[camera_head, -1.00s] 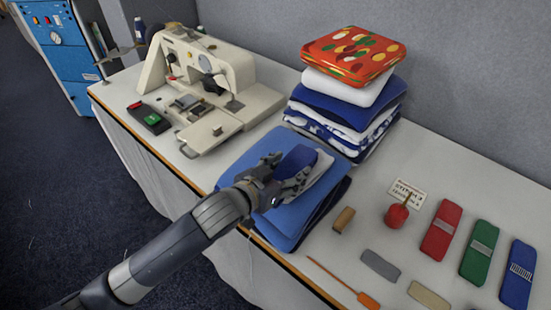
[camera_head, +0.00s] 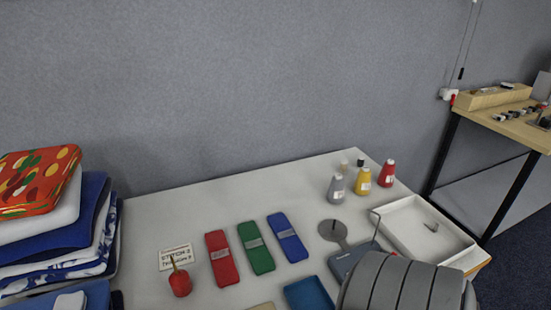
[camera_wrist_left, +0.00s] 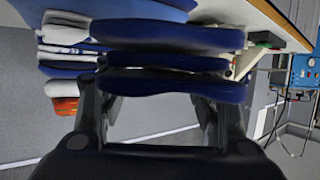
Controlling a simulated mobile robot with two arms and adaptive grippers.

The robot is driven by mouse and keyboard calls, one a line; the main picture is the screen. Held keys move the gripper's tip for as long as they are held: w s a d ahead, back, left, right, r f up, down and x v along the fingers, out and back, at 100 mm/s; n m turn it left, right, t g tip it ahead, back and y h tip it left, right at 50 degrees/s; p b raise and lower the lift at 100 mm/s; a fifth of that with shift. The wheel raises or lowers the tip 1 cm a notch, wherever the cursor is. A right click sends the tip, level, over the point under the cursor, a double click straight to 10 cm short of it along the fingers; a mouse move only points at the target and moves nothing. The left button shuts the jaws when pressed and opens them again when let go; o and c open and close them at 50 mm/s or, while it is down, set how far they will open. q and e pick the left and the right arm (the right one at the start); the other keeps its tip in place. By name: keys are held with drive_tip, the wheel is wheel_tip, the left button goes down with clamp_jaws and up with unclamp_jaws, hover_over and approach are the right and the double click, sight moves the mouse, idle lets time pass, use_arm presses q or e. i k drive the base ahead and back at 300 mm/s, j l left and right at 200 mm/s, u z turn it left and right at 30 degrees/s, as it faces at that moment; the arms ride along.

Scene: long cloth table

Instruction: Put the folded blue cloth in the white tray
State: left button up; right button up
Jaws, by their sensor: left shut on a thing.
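The white tray (camera_head: 398,213) lies at the right end of the table in the head view, with a small grey item inside. My left gripper (camera_wrist_left: 152,98) shows only in the left wrist view, its two dark fingers shut on the folded blue cloth (camera_wrist_left: 180,86). The cloth spans across the fingers. The blue pile of cloths lies beyond it in that view, and I cannot tell the gap between them. My right gripper is in neither view.
A tall cloth stack (camera_head: 50,235) stands at the left. Red (camera_head: 222,258), green (camera_head: 256,248) and blue (camera_head: 288,238) flat pieces lie mid-table. A grey rounded shape covers the front right.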

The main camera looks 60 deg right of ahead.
sight(409, 239)
drive_tip(key=k+l+z, duration=0.15)
drive_tip(key=l, duration=0.25)
drive_tip(key=k+l+z, duration=0.1)
drive_tip(key=k+l, duration=0.25)
drive_tip(key=k+l+z, duration=0.15)
drive_tip(key=l, duration=0.35)
drive_tip(key=k+l+z, duration=0.1)
drive_tip(key=k+l, duration=0.15)
drive_tip(key=l, duration=0.2)
drive_tip(key=k+l+z, duration=0.15)
drive_tip(key=l, duration=0.35)
drive_tip(key=k+l+z, duration=0.15)
drive_tip(key=l, duration=0.35)
drive_tip(key=k+l+z, duration=0.1)
drive_tip(key=l, duration=0.4)
drive_tip(key=k+l+z, duration=0.15)
drive_tip(key=l, duration=0.35)
